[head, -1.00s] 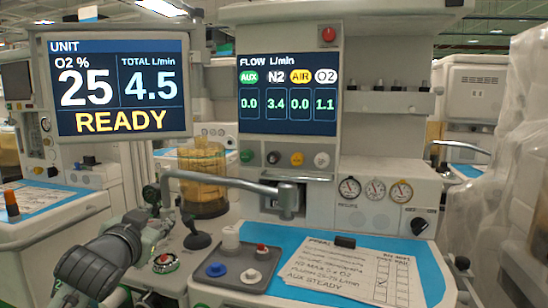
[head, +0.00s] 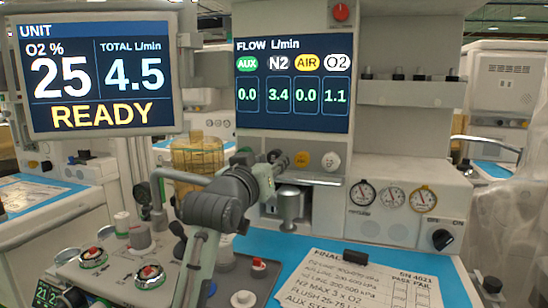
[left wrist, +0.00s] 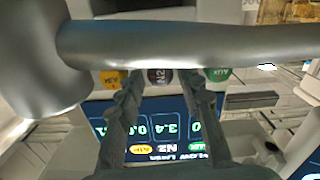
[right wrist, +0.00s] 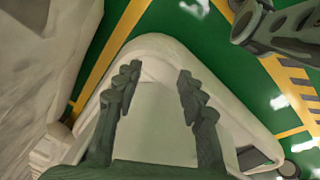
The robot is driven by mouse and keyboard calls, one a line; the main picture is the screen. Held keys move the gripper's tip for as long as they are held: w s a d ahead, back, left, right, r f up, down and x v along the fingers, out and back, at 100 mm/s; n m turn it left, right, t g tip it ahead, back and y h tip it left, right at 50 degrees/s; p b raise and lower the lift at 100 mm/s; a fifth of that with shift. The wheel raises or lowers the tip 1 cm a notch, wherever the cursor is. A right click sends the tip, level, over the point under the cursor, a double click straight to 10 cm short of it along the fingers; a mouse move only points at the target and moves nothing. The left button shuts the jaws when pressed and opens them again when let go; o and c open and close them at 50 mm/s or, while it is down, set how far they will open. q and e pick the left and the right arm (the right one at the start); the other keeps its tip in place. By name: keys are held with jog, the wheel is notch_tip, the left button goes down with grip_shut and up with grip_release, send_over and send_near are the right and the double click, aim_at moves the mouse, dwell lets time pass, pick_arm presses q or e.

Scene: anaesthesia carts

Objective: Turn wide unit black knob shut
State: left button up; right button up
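The wide unit has a row of flow knobs under its flow display (head: 292,85). The black N2 knob (left wrist: 160,77) shows in the left wrist view between a yellow knob (left wrist: 112,79) and a green AUX knob (left wrist: 218,74). My left gripper (head: 268,165) is in front of the row and hides the black and green knobs in the head view. Its fingers (left wrist: 162,88) are apart, one to each side of the black knob; contact cannot be told. The display reads N2 3.4. My right gripper (right wrist: 157,75) is open and empty, away from the knobs.
A grey metal bar (left wrist: 190,42) crosses close to my left fingers. The yellow knob (head: 302,160) and white knob (head: 332,162) sit just right of the gripper. A paper checklist (head: 360,280) lies on the blue mat (head: 270,246) below. Gauges (head: 392,198) are at the right.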

pick_arm(q)
jog(key=shift+x, duration=1.1)
jog(key=shift+c, duration=2.5)
grip_shut()
pick_arm(e)
jog(key=shift+d+f, duration=0.4)
jog(key=shift+f, duration=0.05)
pick_arm(q)
jog(key=shift+m, duration=0.3)
pick_arm(e)
jog(key=shift+s+f, duration=0.1)
jog(key=shift+s, duration=0.15)
